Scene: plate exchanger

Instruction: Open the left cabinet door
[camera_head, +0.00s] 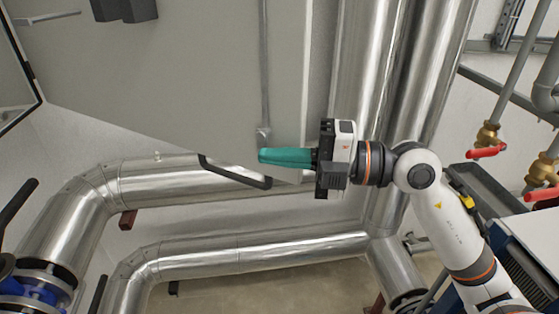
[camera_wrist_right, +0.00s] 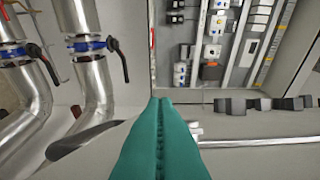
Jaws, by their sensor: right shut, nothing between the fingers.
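A large grey door panel (camera_head: 150,75) fills the upper left of the head view, with black boxes (camera_head: 125,9) and a thin vertical rod (camera_head: 264,70) on its face. In the right wrist view this panel (camera_wrist_right: 245,125) stands swung out beside an open cabinet interior (camera_wrist_right: 215,45) with electrical parts. My right gripper (camera_head: 262,156) has teal fingers closed together, holding nothing. It is in front of the panel's lower right part, near the rod's lower end; whether it touches is unclear. The fingers also show in the right wrist view (camera_wrist_right: 160,105). My left gripper is not seen.
Shiny clad pipes (camera_head: 240,250) run below the panel and vertical ones (camera_head: 380,70) stand to its right. A black lever (camera_head: 235,172) lies just below left of my right fingers. Red-handled valves (camera_head: 487,151) are at right. Blue-collared pipes (camera_wrist_right: 88,45) stand left in the wrist view.

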